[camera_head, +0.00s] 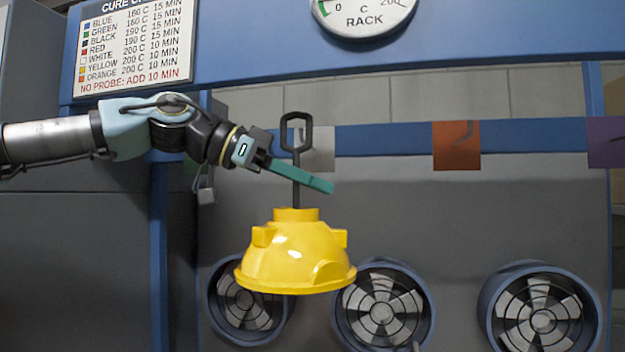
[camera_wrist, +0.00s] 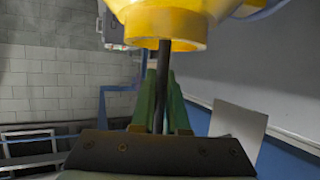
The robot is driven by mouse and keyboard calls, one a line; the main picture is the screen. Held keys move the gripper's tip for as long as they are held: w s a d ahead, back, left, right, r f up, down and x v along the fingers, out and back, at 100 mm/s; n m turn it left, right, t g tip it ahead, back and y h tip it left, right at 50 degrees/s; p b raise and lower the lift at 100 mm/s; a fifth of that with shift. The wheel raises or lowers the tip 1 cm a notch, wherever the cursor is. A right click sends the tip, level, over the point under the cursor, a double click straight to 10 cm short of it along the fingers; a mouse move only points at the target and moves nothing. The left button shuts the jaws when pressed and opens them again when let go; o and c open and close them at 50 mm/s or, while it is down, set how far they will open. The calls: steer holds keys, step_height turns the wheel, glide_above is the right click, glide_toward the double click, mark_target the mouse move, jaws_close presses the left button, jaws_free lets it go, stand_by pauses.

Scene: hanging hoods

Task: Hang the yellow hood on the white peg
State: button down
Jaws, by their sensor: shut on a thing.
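The yellow hood (camera_head: 296,256) hangs upright below a dark rod (camera_head: 296,183) that ends in a dark loop (camera_head: 296,132) at the top. My gripper (camera_head: 300,180) has green fingers shut on the rod, between the loop and the hood. In the wrist view the hood's yellow collar (camera_wrist: 165,30) is at the top, and the green fingers (camera_wrist: 161,105) close around the rod. A white plate (camera_head: 318,148) on the blue rail is just behind and right of the loop. Its peg is hidden or too small to tell. The white plate also shows in the wrist view (camera_wrist: 238,128).
The blue rail (camera_head: 385,138) also bears an orange plate (camera_head: 456,146) and a purple plate (camera_head: 607,142) to the right. A green plate is mostly hidden behind my arm. Several round fans (camera_head: 382,308) sit low on the grey back wall. A cure chart (camera_head: 135,45) hangs upper left.

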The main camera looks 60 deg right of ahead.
steer(key=shift+w+d+p, duration=0.25)
steer(key=shift+d+p, duration=0.15)
steer(key=shift+d, duration=0.35)
steer(key=shift+w+d, duration=0.15)
steer(key=shift+d, duration=0.2)
steer(key=shift+w+d+p, duration=0.1)
steer(key=shift+d+p, duration=0.25)
steer(key=shift+p, duration=0.1)
steer(key=shift+w+d, duration=0.15)
steer(key=shift+d, duration=0.2)
steer(key=shift+w+d+p, duration=0.1)
steer(key=shift+d+p, duration=0.35)
steer(key=shift+f+b, duration=0.85)
steer(key=shift+f, duration=0.3)
stand_by(0.3)
steer(key=c, duration=0.8)
jaws_free()
steer(key=shift+c, duration=0.2)
